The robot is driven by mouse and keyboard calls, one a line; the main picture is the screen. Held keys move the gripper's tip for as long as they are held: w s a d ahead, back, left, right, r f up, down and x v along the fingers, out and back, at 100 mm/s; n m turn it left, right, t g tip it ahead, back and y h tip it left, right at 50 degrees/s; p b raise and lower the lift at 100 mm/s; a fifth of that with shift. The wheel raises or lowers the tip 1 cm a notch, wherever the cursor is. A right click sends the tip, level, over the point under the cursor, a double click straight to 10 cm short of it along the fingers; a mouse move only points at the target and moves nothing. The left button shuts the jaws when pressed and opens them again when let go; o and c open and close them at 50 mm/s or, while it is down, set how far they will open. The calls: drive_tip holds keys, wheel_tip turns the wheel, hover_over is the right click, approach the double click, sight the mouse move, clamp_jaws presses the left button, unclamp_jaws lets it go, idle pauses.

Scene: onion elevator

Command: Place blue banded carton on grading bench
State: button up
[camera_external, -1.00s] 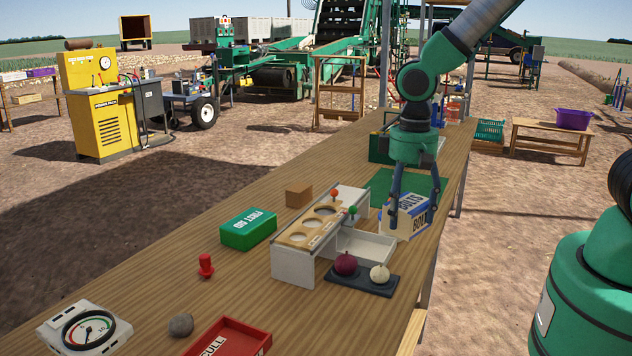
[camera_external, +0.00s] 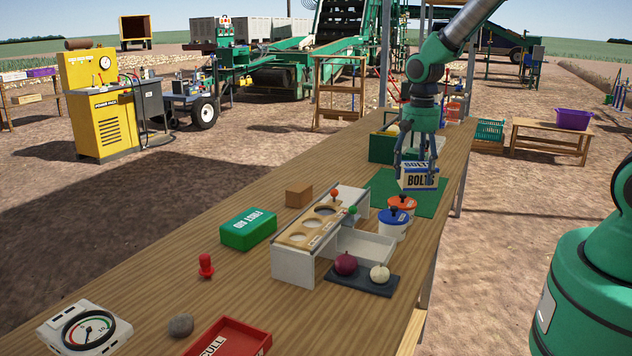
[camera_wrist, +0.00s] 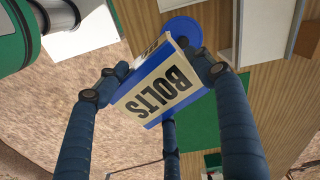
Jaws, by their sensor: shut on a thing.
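The blue banded carton (camera_external: 418,177) is white with blue bands and the word BOLTS on its side. My gripper (camera_external: 416,160) is shut on it from above. In the wrist view the carton (camera_wrist: 160,90) sits between my dark fingers (camera_wrist: 150,82), slightly tilted in the picture. In the external view it appears over the green mat (camera_external: 382,190) on the long wooden grading bench (camera_external: 170,265). I cannot tell whether its underside touches the mat.
A blue-lidded tub (camera_external: 393,224) and an orange-lidded tub (camera_external: 402,204) stand just in front of the carton. A green crate (camera_external: 382,148) stands behind.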

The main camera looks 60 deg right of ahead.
drive_tip(key=s+d+m, duration=0.3)
drive_tip(key=d, duration=0.6)
drive_tip(key=s+d+m, duration=0.2)
drive_tip(key=s+d, duration=0.1)
drive_tip(key=d, duration=0.5)
wheel_tip(320, 180, down, 11)
drive_tip(key=shift+w+f, duration=0.2)
drive_tip(key=shift+w, duration=0.2)
drive_tip(key=w+d, duration=0.3)
drive_tip(key=w, duration=0.1)
drive_tip(key=w+d+f+b, duration=0.1)
drive_tip(key=w+d, duration=0.5)
drive_tip(key=w, duration=0.1)
drive_tip(key=shift+w+d+f, duration=0.2)
drive_tip(key=shift+w+d, duration=0.1)
drive_tip(key=shift+w, duration=0.05)
drive_tip(key=shift+w+d+f+b, duration=0.1)
drive_tip(key=shift+w+d+b, duration=0.2)
drive_tip(key=shift+w, duration=0.1)
drive_tip(key=shift+f+b, duration=0.4)
drive_tip(key=shift+f, duration=1.3)
drive_tip(key=shift+f, duration=0.15)
